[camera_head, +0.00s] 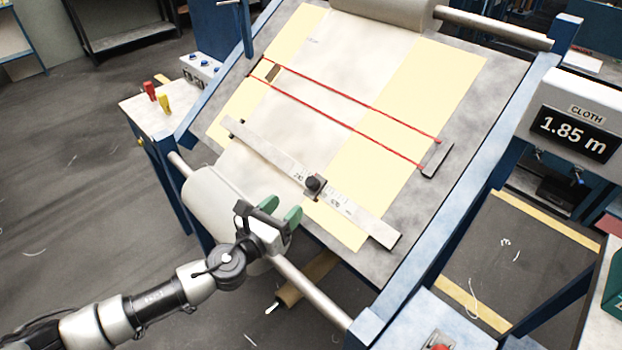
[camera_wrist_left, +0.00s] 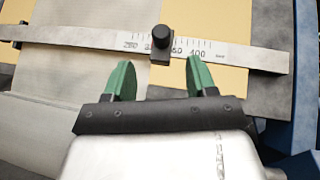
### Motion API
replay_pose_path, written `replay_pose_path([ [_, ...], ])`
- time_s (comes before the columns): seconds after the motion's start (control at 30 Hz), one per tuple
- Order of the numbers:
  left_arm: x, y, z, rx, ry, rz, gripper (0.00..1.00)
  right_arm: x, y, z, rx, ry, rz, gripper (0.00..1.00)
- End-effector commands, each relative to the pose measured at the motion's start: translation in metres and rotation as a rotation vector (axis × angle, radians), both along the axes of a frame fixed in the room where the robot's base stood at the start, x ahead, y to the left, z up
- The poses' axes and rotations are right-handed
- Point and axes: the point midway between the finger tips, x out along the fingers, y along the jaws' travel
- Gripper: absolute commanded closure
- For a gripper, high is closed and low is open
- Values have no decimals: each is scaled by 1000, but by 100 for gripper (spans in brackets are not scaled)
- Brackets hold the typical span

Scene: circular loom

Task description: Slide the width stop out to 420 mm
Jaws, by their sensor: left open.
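The width stop, a small dark slider with a round black knob (camera_head: 314,183), sits on a pale metal ruler bar (camera_head: 270,154) that lies slanted across the inclined table. In the left wrist view the knob (camera_wrist_left: 161,38) stands on the scale near a mark that looks like 360, with 400 printed further right; the exact reading is too small to tell. My left gripper (camera_head: 282,209) has green fingertips and is open and empty, just in front of the bar and short of the knob. In the wrist view its fingers (camera_wrist_left: 158,78) stand apart on either side below the knob. My right gripper is not in view.
Cream cloth (camera_head: 340,55) runs down the table over yellow sheets (camera_head: 445,75). Two red bands (camera_head: 350,100) cross above the bar. A cloth roll (camera_head: 215,205) and metal roller (camera_head: 310,290) lie along the near edge. Blue frame rails (camera_head: 440,250) flank the table. A display (camera_head: 570,132) reads 1.85 m.

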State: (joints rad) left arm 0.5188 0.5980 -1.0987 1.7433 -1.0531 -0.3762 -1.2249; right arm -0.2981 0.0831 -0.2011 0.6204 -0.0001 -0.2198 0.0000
Motion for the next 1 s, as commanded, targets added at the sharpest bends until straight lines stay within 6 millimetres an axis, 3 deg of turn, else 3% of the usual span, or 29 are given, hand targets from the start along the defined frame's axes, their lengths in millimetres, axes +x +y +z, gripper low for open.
replay_pose_path([
  [0.53, 74, -51, 0, -7, 2, 1, 43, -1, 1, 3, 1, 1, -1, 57],
  [1.0, 85, -59, 0, -9, 5, 2, 43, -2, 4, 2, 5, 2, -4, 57],
])
